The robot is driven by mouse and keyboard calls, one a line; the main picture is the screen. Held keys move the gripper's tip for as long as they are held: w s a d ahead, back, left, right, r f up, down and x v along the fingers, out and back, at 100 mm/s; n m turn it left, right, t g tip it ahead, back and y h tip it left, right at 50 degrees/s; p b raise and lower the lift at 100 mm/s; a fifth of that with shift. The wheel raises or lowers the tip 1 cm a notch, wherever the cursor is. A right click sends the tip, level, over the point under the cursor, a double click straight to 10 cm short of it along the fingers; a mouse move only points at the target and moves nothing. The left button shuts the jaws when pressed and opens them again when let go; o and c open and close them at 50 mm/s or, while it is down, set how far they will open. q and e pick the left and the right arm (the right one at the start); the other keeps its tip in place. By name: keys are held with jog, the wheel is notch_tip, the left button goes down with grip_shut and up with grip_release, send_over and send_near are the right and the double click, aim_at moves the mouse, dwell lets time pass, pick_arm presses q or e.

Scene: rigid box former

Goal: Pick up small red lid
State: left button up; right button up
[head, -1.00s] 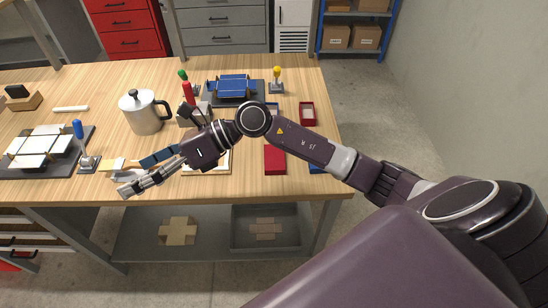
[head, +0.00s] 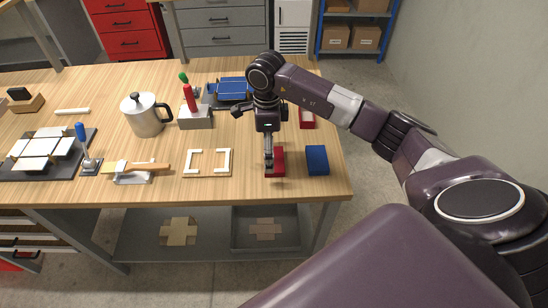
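A small red lid (head: 279,168) lies on the wooden table near the front edge, right of centre. It looks like a plain rectangular block with a closed top. My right gripper (head: 268,168) points down over the lid's left part and hides some of it. Its fingers overlap in this view, so I cannot tell whether they are open or shut, or touch the lid. My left gripper is not in view.
A blue lid (head: 317,160) lies just right of the red one. A red open box (head: 307,118) stands behind, partly covered by my arm. A cream frame (head: 207,162) lies to the left. A steel pot (head: 145,115) and a toggle clamp (head: 90,160) stand farther left.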

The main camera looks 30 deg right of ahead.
jog(key=shift+d+f+p, duration=0.1)
jog(key=shift+f+p, duration=0.35)
jog(key=shift+f, duration=1.4)
jog(key=c, duration=1.1)
jog(key=shift+o, duration=0.2)
jog(key=shift+r, duration=0.1)
